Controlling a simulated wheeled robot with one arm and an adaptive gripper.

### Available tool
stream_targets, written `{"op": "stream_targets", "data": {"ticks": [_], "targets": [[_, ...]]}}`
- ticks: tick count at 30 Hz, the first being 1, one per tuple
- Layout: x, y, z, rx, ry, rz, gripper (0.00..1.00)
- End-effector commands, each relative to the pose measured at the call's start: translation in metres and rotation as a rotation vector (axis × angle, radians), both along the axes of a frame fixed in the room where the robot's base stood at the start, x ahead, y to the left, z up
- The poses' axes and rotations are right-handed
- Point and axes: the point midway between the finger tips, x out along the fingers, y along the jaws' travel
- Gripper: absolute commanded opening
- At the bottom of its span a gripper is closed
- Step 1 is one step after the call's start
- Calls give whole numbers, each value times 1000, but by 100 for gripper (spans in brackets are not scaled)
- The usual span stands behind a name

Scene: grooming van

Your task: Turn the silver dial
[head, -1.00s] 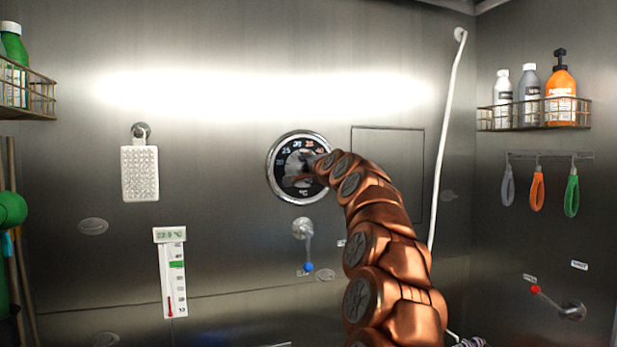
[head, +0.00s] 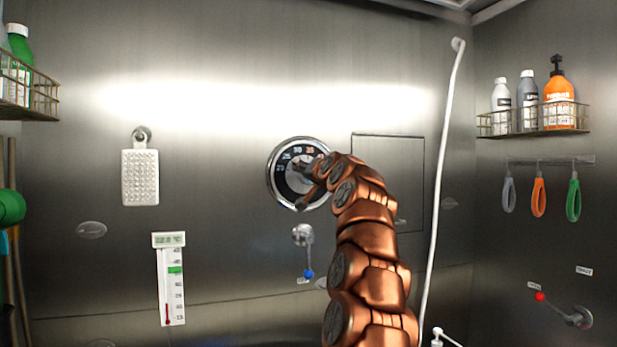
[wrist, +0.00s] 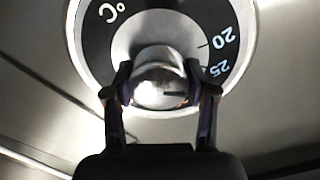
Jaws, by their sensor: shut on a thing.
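The silver dial is a round chrome knob (wrist: 160,82) in the middle of a black temperature scale (wrist: 223,20) marked in °C, set in a chrome ring on the back wall. In the wrist view, my gripper (wrist: 160,92) has one finger on each side of the knob, shut on it. A short dark mark shows on the knob's face. In the head view the scale (head: 281,180) is partly hidden by my gripper (head: 305,185) and arm, and the knob is mostly covered.
Below the dial is a lever with a blue tip (head: 308,274). A thermometer with a digital readout (head: 169,280) hangs at lower left, and a white brush-like pad (head: 140,177) above it. A white hose (head: 445,180) runs down right of a square panel (head: 405,150).

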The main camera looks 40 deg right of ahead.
Motion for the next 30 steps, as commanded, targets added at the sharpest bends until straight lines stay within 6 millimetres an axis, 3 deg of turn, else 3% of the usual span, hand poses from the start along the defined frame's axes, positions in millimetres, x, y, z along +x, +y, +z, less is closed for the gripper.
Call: {"op": "stream_targets", "data": {"ticks": [14,15,21,30], "targets": [[0,1,4,-16,-5,-1,21],[0,1,4,-16,-5,-1,59],[0,1,3,-14,-2,-1,80],[0,0,1,-13,0,-1,80]]}}
